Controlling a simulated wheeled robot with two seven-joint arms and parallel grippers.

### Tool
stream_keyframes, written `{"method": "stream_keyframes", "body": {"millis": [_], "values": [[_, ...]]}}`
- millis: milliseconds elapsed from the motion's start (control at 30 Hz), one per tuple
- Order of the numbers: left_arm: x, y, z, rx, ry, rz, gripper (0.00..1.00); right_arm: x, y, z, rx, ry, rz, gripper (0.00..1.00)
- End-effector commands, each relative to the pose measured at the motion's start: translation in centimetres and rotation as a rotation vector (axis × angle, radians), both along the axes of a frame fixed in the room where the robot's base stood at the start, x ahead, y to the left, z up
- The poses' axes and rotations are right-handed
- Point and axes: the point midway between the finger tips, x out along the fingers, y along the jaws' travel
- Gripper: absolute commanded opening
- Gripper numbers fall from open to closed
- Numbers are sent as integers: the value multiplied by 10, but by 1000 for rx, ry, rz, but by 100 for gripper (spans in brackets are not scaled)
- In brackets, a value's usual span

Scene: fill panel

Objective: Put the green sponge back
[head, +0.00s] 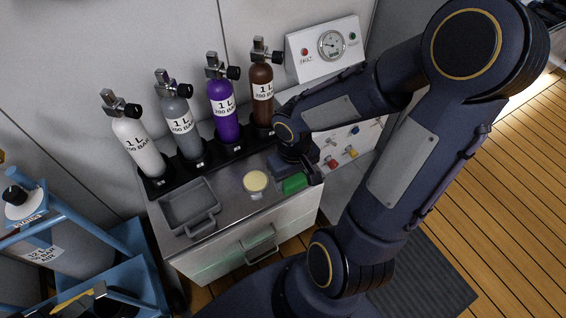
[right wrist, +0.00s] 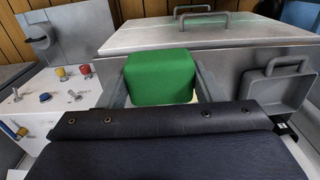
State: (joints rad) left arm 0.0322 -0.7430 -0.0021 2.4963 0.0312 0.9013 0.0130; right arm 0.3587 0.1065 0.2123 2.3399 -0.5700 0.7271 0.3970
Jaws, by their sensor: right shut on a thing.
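The green sponge (head: 294,184) is in my right gripper (head: 299,177), near the right end of the steel counter (head: 232,221), just right of a small cup with pale yellow contents (head: 255,183). In the right wrist view the sponge (right wrist: 160,77) is a rounded green block between the two grey fingers, which are shut on its sides. I cannot tell whether its underside touches the counter. My left gripper is not in view.
A grey handled tray (head: 175,194) lies on the counter's left part. White, grey, purple (head: 223,108) and brown bottles stand in a black rack behind. A gauge panel (head: 300,67) is at the back, and a knobbed panel (head: 340,160) is at right. Blue-framed cylinders are at left.

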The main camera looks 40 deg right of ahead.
Motion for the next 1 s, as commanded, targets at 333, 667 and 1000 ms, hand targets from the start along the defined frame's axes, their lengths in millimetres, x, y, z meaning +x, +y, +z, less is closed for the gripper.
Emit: {"method": "stream_keyframes", "body": {"millis": [333, 667, 1000], "values": [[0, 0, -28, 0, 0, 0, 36, 68, -42, -54, 2, 4, -2, 35], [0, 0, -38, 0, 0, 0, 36, 90, -56, -80, 0, 1, -1, 35], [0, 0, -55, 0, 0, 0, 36, 96, -60, -120, 0, 1, 0, 35]]}}
